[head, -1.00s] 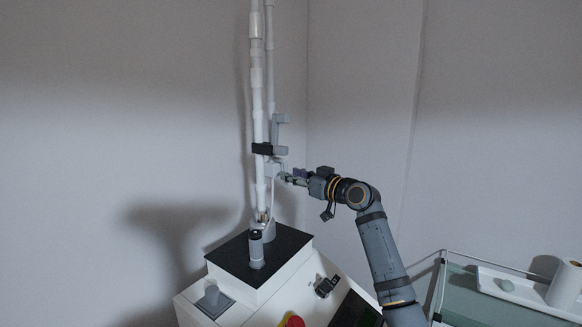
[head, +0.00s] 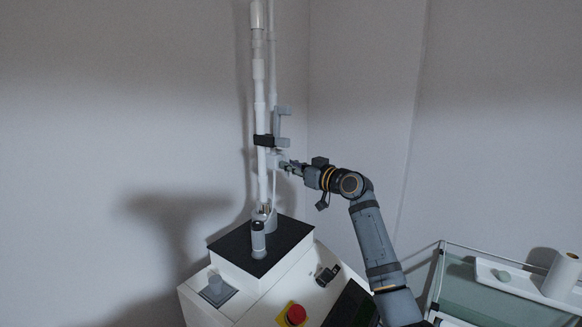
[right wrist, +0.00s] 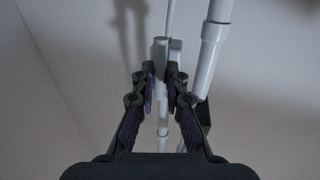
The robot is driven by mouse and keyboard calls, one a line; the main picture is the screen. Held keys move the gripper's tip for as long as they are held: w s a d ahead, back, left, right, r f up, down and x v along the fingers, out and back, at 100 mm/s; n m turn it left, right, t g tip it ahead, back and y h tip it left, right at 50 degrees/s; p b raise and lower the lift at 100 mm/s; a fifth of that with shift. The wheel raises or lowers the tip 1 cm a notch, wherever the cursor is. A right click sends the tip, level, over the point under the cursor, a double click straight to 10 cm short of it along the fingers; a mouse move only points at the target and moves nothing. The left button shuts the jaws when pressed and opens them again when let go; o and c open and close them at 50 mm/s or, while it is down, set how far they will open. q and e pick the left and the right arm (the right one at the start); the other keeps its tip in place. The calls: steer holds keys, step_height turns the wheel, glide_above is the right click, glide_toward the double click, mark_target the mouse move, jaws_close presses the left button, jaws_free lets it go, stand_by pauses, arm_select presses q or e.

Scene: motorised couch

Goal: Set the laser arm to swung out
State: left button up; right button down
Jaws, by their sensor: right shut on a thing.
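The laser arm (head: 259,120) is a white jointed tube that stands almost upright on the console's black top in the head view. A thinner pale pole (head: 273,60) rises beside it. A black clamp and a grey bracket (head: 284,110) sit partway up. My right gripper (head: 284,164) reaches in from the right just below the clamp. In the right wrist view its fingers (right wrist: 162,80) are closed on a small pale piece of the laser arm (right wrist: 161,60), with white tubes close by on the right. The fingers partly hide that piece. My left gripper is not in view.
The white console (head: 245,290) carries a grey handpiece (head: 258,240), a red stop button (head: 294,314) and a small black fitting (head: 327,275). A glass cart (head: 462,285) with a white tray and paper roll (head: 563,274) stands at the right. Bare walls lie behind.

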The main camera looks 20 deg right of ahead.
steer(key=s+d+r+g+h+p, duration=0.1)
steer(key=s+d+r, duration=0.2)
steer(key=s+d, duration=0.2)
steer(key=s+d+r+g+h+p, duration=0.1)
steer(key=s+d+r, duration=0.3)
steer(key=s, duration=0.4)
steer(key=s+d+r+n+g+h+p, duration=0.1)
steer(key=s+d+r+g+p, duration=0.2)
steer(key=s+d, duration=0.4)
steer(key=shift+s+r, duration=0.3)
steer(key=shift+r, duration=0.05)
steer(key=c, duration=1.4)
jaws_free()
step_height(320, 180, up, 10)
steer(key=shift+f, duration=0.1)
